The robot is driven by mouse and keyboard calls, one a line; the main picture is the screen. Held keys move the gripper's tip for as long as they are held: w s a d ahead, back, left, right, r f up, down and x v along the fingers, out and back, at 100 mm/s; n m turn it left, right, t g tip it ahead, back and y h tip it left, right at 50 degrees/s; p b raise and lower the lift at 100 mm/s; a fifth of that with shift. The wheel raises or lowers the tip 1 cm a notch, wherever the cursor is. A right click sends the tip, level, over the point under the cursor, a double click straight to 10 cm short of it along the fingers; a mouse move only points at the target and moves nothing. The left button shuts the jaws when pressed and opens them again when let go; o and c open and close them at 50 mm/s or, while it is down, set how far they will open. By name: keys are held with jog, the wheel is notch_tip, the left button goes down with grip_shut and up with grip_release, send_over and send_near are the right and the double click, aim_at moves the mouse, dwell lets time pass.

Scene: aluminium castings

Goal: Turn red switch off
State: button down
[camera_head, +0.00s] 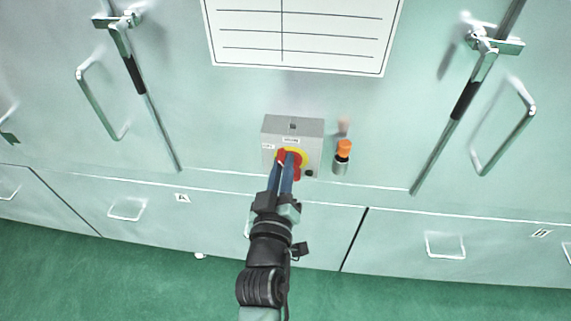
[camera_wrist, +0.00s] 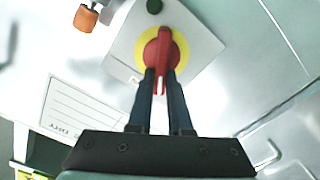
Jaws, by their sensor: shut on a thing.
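The red switch (camera_wrist: 162,52) is a rotary knob on a yellow round plate, mounted on a grey box (camera_head: 308,130) on the pale green cabinet front. In the wrist view the knob's red handle stands nearly upright in the picture, between the two blue-black fingers. My gripper (camera_wrist: 160,76) is shut on the red handle. In the head view my gripper (camera_head: 285,160) reaches up to the switch from below, and its fingers cover part of the knob.
An orange-topped fitting (camera_head: 343,150) sticks out just right of the box. Cabinet lever handles stand at left (camera_head: 135,75) and right (camera_head: 465,98). A white chart (camera_head: 300,30) hangs above. Drawers with handles (camera_head: 127,209) lie below, over a green floor (camera_head: 120,275).

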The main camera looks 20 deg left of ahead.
jog(key=n, duration=0.4)
jog(key=f+n, duration=0.1)
jog(key=n, duration=0.2)
jog(key=a+n, duration=0.1)
jog(key=n, duration=0.3)
jog(key=shift+s+f+n, duration=0.2)
jog(key=shift+f+n, duration=0.1)
jog(key=shift+f, duration=0.1)
dwell(0.3)
jog(key=c, duration=0.8)
grip_release()
jog(key=shift+c, duration=0.2)
jog(key=b+v, duration=0.2)
jog(key=v, duration=1.1)
